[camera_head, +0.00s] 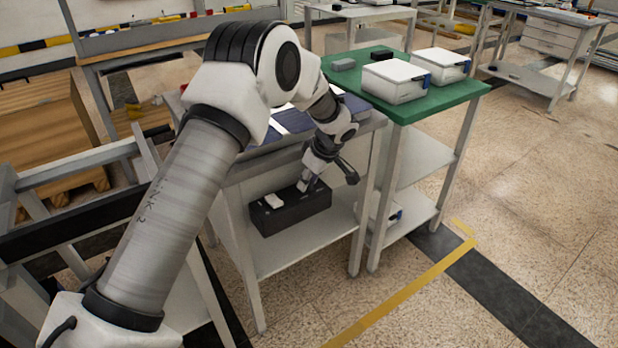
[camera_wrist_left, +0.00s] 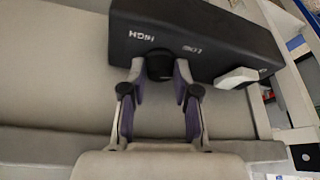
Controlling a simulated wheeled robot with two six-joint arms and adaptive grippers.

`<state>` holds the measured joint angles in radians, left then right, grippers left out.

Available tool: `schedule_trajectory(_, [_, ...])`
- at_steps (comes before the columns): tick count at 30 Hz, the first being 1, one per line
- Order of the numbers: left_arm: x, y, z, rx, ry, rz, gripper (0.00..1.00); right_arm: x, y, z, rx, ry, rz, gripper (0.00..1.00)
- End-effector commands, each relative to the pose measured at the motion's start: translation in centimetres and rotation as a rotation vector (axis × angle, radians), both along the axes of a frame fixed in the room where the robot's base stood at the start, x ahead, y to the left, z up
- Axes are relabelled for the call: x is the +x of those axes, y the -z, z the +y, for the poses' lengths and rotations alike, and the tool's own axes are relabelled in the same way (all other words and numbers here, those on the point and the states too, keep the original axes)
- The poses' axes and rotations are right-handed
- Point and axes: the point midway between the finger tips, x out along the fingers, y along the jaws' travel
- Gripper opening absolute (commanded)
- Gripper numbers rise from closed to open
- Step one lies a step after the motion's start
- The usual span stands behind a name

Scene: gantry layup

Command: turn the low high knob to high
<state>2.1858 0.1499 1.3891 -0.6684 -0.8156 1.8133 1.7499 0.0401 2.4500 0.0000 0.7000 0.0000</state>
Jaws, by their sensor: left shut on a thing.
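A black control box (camera_head: 290,209) sits on the lower shelf of a grey bench in the head view. In the left wrist view the box (camera_wrist_left: 215,38) carries the white words HIGH and LOW beside a round black knob (camera_wrist_left: 160,65). My left gripper (camera_head: 308,185) reaches down to the box. In the wrist view its fingers (camera_wrist_left: 160,75) are shut on the knob, one on each side. The knob's pointer mark cannot be made out. A white lever or switch (camera_wrist_left: 236,78) is on the same face of the box. My right gripper is not in view.
A green-topped table (camera_head: 420,100) stands right of the bench, with white boxes (camera_head: 396,81) and small dark blocks on it. The bench shelf (camera_head: 300,245) is bare around the box. Yellow floor tape (camera_head: 400,291) and open floor lie at the right.

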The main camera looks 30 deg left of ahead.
Motion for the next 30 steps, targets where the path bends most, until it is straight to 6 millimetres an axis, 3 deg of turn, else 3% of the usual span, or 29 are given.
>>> schedule_trajectory(19, [-0.4, 0.2, 0.2, -0.002, 0.611, 0.0, 0.0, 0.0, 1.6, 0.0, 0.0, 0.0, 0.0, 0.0])
schedule_trajectory(30, [-0.4, -0.1, 0.3, -0.002, 0.941, 0.0, 0.0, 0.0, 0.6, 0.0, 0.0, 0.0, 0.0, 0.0])
